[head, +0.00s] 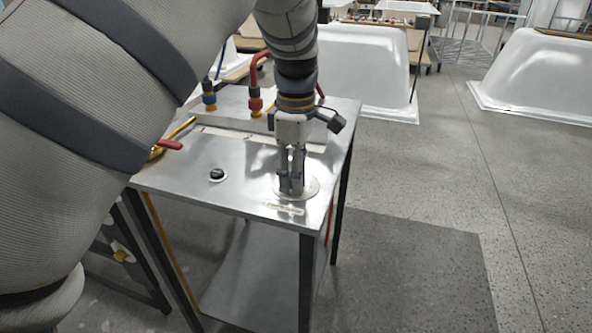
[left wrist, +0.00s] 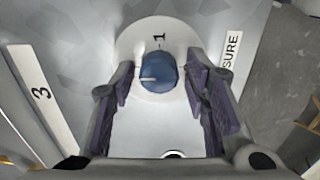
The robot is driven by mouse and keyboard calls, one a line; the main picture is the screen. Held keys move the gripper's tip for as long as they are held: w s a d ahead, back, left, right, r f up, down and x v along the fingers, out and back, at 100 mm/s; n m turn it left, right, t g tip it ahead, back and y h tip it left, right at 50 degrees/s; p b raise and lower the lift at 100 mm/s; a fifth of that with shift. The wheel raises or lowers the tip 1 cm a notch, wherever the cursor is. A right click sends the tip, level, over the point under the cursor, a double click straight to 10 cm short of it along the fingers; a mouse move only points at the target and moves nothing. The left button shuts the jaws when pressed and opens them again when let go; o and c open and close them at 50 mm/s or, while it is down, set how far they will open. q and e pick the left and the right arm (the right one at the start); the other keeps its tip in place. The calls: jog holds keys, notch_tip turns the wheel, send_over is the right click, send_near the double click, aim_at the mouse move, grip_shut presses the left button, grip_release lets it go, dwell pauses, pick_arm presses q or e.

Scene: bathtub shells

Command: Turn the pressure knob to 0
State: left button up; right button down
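The blue pressure knob (left wrist: 158,72) sits on a round pale plate (head: 312,187) near the front right of the metal table. Its white pointer line points left in the left wrist view, and a "1" is printed on the plate above it. My left gripper (head: 291,190) points down over the plate and hides the knob in the head view. In the left wrist view its dark fingers (left wrist: 157,80) are open, one on each side of the knob, with small gaps visible. A partly hidden label ending in "SURE" (left wrist: 231,51) lies beside the plate. My right gripper is not in view.
On the metal table (head: 245,185) are a small black knob (head: 217,174), a red-handled lever (head: 170,145) and blue and red hose fittings (head: 256,103). A strip marked "3" (left wrist: 41,94) shows in the left wrist view. White tub shells (head: 545,75) stand behind; the floor at right is clear.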

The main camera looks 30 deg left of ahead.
pick_arm(q)
notch_tip(320, 180, up, 12)
dwell(0.6)
